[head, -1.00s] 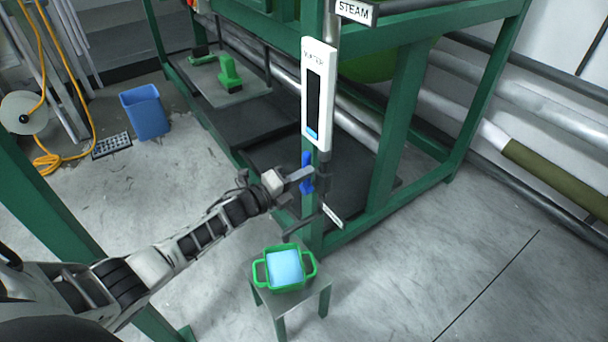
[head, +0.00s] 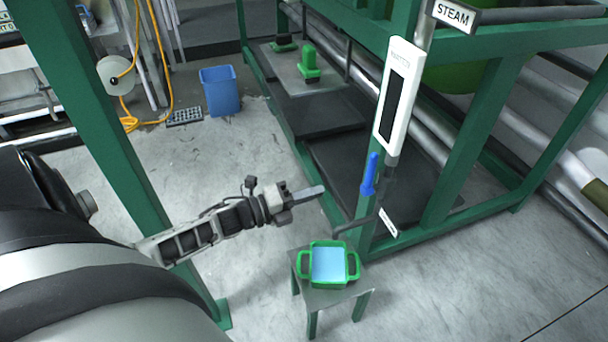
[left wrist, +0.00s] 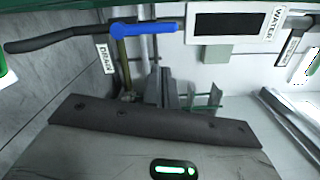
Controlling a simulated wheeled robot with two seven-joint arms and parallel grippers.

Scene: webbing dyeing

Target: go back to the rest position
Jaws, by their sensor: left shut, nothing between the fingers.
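My left gripper (head: 308,194) is shut and empty in the head view, in the air to the left of the green post. A gap lies between it and the blue lever handle (head: 369,174) below the white water gauge (head: 398,95). In the left wrist view the blue handle (left wrist: 145,28) and the gauge (left wrist: 232,24) show at the top, apart from my gripper. A green two-handled tub (head: 328,266) with light blue liquid stands on a small grey stool (head: 340,297), below and right of the gripper. My right gripper is not seen.
A green frame post (head: 125,165) stands close to my left arm. The larger green frame with dark trays (head: 375,165) fills the right. A blue bin (head: 219,91) and an orange hose (head: 166,60) are at the back left.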

